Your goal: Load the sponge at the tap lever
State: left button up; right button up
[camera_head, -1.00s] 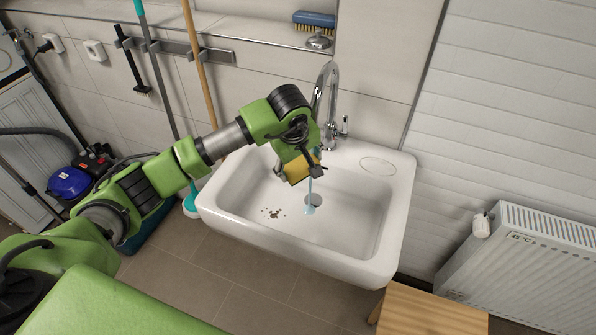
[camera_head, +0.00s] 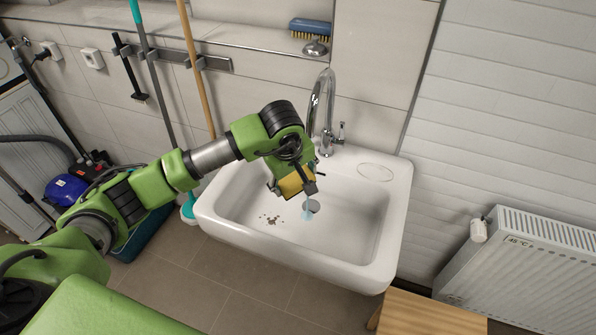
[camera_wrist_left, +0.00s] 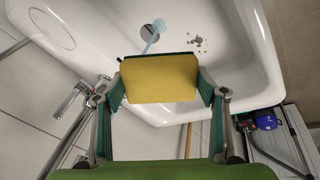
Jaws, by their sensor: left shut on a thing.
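My left gripper (camera_head: 296,184) is shut on a yellow sponge (camera_head: 293,181) and holds it over the white sink basin (camera_head: 345,240). In the left wrist view the sponge (camera_wrist_left: 160,79) is gripped at both sides, with a thin dark layer along its far edge. The chrome tap (camera_head: 328,95) arches behind the gripper, and its tap lever (camera_head: 341,131) is at its right side. A pale blue water stream (camera_head: 307,213) shows beside the sponge near the drain (camera_head: 313,206). The gripper hides the upper stream; I cannot tell whether water touches the sponge. My right gripper is not in view.
Brown specks (camera_head: 270,219) lie in the basin's left part. A blue brush (camera_head: 310,27) lies on the ledge above. A radiator (camera_head: 540,265) and a wooden stool (camera_head: 430,313) stand at right. Poles (camera_head: 196,75) hang at left. The basin's right side is free.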

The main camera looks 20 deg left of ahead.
aim_at(288, 194)
pick_arm(q)
jog(key=shift+s+d, duration=0.15)
jog(key=shift+s, duration=1.15)
jog(key=shift+s+d, duration=0.1)
jog(key=shift+s, duration=1.15)
jog(key=shift+s+r, duration=0.3)
jog(key=shift+s+d+r+p, duration=0.1)
jog(key=shift+s+r+p, duration=0.3)
jog(key=shift+s+r, duration=0.6)
jog(key=shift+s+d+r+p, duration=0.1)
jog(key=shift+s+r+p, duration=0.3)
jog(key=shift+s+r, duration=0.55)
jog(key=shift+s+f, duration=0.2)
jog(key=shift+f, duration=0.1)
